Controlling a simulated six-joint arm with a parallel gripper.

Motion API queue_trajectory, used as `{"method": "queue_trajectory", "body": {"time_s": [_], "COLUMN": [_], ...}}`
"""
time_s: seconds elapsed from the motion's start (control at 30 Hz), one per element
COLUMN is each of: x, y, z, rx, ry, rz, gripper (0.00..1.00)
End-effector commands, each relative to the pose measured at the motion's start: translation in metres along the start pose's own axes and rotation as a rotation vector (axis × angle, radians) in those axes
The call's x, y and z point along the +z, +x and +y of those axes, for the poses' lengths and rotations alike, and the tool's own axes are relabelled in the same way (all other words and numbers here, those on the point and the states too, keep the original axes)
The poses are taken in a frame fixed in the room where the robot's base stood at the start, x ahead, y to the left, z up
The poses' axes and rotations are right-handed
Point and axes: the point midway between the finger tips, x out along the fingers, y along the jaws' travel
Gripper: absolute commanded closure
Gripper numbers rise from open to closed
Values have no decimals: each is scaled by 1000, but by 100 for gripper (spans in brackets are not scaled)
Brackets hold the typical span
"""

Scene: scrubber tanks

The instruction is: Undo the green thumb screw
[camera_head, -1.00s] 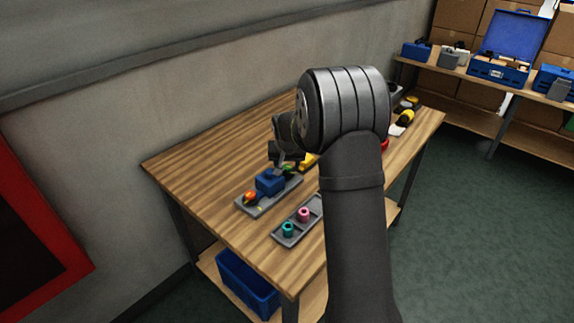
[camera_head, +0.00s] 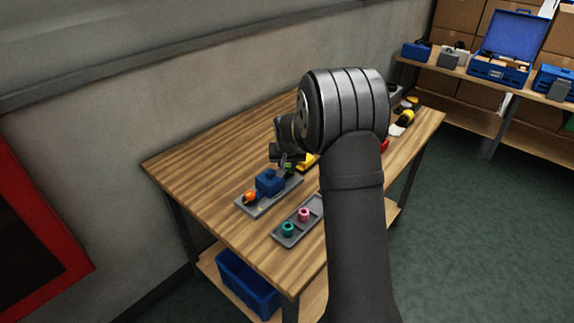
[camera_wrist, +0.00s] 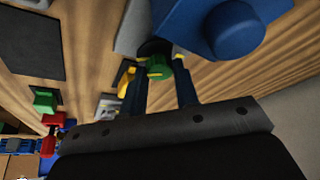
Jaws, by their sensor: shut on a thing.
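The green thumb screw (camera_wrist: 159,67) sits between the two fingertips of my gripper (camera_wrist: 161,72) in the wrist view. The gripper is shut on it. A dark round part shows just behind the screw, and whether the screw is still seated cannot be told. The blue block (camera_wrist: 215,28) is beside it at the upper right. In the head view, my gripper (camera_head: 285,166) is at the far end of the blue block (camera_head: 268,183), which stands on a grey plate (camera_head: 262,207). Only a bit of green shows there, partly hidden by the gripper.
An orange knob (camera_head: 250,197) is on the plate's near end. A grey tray (camera_head: 288,241) holds a teal ring (camera_head: 288,228) and a pink ring (camera_head: 304,214). Yellow and red items lie behind, partly hidden by my arm. The table's left side is clear.

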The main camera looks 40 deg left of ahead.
Motion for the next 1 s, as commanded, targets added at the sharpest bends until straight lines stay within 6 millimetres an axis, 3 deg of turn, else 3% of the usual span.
{"method": "queue_trajectory", "body": {"time_s": [1.0], "x": [-1], "y": [3], "z": [8], "rx": [-329], "ry": [-785], "rz": [-7], "gripper": [95]}}
